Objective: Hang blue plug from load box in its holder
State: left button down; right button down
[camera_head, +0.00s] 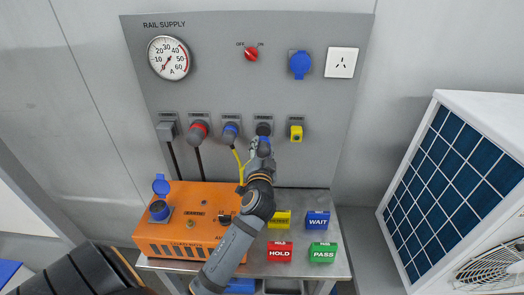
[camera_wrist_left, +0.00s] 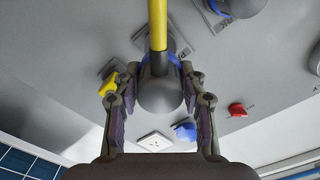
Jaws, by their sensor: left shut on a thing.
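The blue plug (camera_wrist_left: 160,92) has a grey rounded body, a blue ring and a yellow cable (camera_wrist_left: 158,25). My left gripper (camera_wrist_left: 160,108) is shut on its body. In the head view my left gripper (camera_head: 263,142) is at the fourth holder (camera_head: 263,118) in the panel row, where it mostly hides the plug. The plug is right at the holder; I cannot tell whether it is fully seated. The load box (camera_head: 190,215) is orange and has a blue socket (camera_head: 160,209) with its lid raised. My right gripper is not in view.
Beside it hang another blue-ringed plug (camera_head: 231,131), a red plug (camera_head: 198,130) and a grey plug (camera_head: 167,128). A yellow part (camera_head: 296,132) is close on the right. Coloured blocks, including a red HOLD block (camera_head: 280,252), stand on the bench (camera_head: 342,262).

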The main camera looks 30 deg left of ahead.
pick_arm(q)
jog(key=shift+x, duration=2.55)
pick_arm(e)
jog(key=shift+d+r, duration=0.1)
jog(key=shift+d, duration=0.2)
pick_arm(q)
jog(key=shift+a, duration=0.1)
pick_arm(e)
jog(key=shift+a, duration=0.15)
pick_arm(q)
jog(key=shift+w+a+b, duration=0.25)
jog(key=shift+w+b, duration=0.05)
jog(key=shift+w, duration=0.05)
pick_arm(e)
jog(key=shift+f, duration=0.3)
pick_arm(q)
jog(key=c, duration=0.7)
grip_release()
